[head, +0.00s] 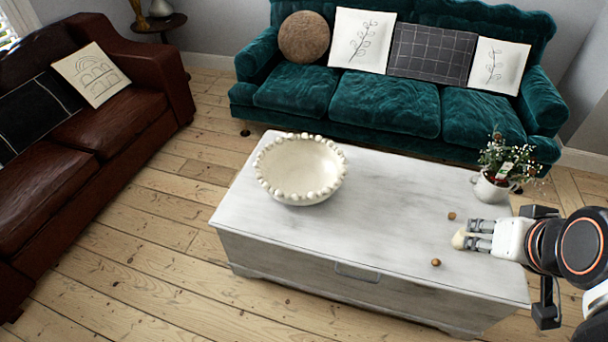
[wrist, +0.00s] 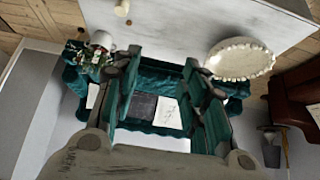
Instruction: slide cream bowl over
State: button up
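The cream bowl (head: 300,168) has a beaded rim and stands upright near the left end of the whitewashed chest (head: 385,215). It looks empty. It also shows at the upper right of the wrist view (wrist: 240,60). My gripper (head: 474,235) is over the right part of the chest, well apart from the bowl. In the wrist view its two fingers (wrist: 162,62) are spread with nothing held between them. A small cream object (head: 459,239) lies by the fingertips in the head view, partly hidden. It shows at the top of the wrist view (wrist: 122,8).
Two small brown balls (head: 451,216) (head: 435,262) lie on the chest near my gripper. A white pot with flowers (head: 492,187) stands at its back right. The chest top between bowl and balls is clear. A teal sofa (head: 385,103) is behind, a brown sofa (head: 85,140) left.

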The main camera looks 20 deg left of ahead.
aim_at(299, 172)
jog(key=i+j, duration=0.1)
jog(key=j, duration=0.5)
jog(key=i+j, duration=0.1)
jog(key=j, duration=0.5)
jog(key=i+j, duration=0.1)
jog(key=j, duration=0.5)
jog(key=i+j, duration=0.1)
jog(key=j, duration=0.55)
jog(key=i+j, duration=0.1)
jog(key=j, duration=0.5)
